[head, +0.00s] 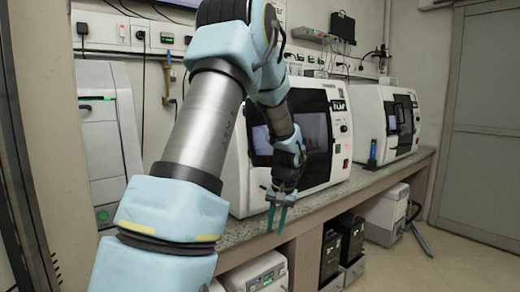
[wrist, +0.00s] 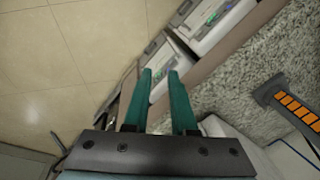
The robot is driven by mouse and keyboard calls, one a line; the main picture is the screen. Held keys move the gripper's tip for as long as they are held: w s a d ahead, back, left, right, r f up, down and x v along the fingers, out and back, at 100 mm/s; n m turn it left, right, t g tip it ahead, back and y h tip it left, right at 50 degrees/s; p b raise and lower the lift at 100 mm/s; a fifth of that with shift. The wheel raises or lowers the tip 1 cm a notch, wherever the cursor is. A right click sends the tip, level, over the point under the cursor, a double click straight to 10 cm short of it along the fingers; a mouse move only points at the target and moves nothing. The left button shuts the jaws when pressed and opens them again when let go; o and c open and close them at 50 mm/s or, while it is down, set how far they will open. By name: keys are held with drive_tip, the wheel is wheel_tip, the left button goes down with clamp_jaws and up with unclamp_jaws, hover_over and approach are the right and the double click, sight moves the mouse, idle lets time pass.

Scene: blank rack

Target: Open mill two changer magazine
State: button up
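Two white milling machines stand on the bench: a nearer one (head: 340,130) with a dark door window, and a farther one (head: 403,118) to its right. No label tells me which is mill two. I cannot pick out a changer magazine for certain; white units with green parts sit below the bench edge, one of them in the head view (head: 258,274) and one in the wrist view (wrist: 212,28). My gripper (head: 276,231) points down at the bench's front edge, before the nearer machine. Its teal fingers (wrist: 160,74) are apart, with nothing gripped between them.
The speckled bench top (head: 328,200) has a narrow free strip before the machines. Black boxes (head: 352,237) and a white unit (head: 384,214) stand underneath. A black tool with orange markings (wrist: 292,106) lies at right in the wrist view. The tiled floor (head: 447,260) is open at right.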

drive_tip(key=w+d+f, duration=0.2)
drive_tip(key=w+d, duration=0.3)
drive_tip(key=d, duration=0.1)
drive_tip(key=w+d+r+n+p, duration=0.2)
drive_tip(key=w+r+n+p, duration=0.95)
drive_tip(key=r+n, duration=0.4)
drive_tip(key=w+a+r+n+p, duration=0.3)
drive_tip(key=w+a+r+n, duration=0.15)
drive_tip(key=r+n, duration=0.3)
drive_tip(key=w+a+r+n+p, duration=0.4)
drive_tip(key=a+r+n, duration=0.2)
drive_tip(key=r, duration=0.2)
drive_tip(key=f, duration=0.3)
drive_tip(key=w+f+p, duration=0.1)
drive_tip(key=f, duration=0.2)
drive_tip(key=a+f+p, duration=0.1)
drive_tip(key=f, duration=0.2)
drive_tip(key=shift+w+a+f, duration=0.1)
drive_tip(key=shift+w+f, duration=0.15)
drive_tip(key=shift+w, duration=0.05)
clamp_jaws()
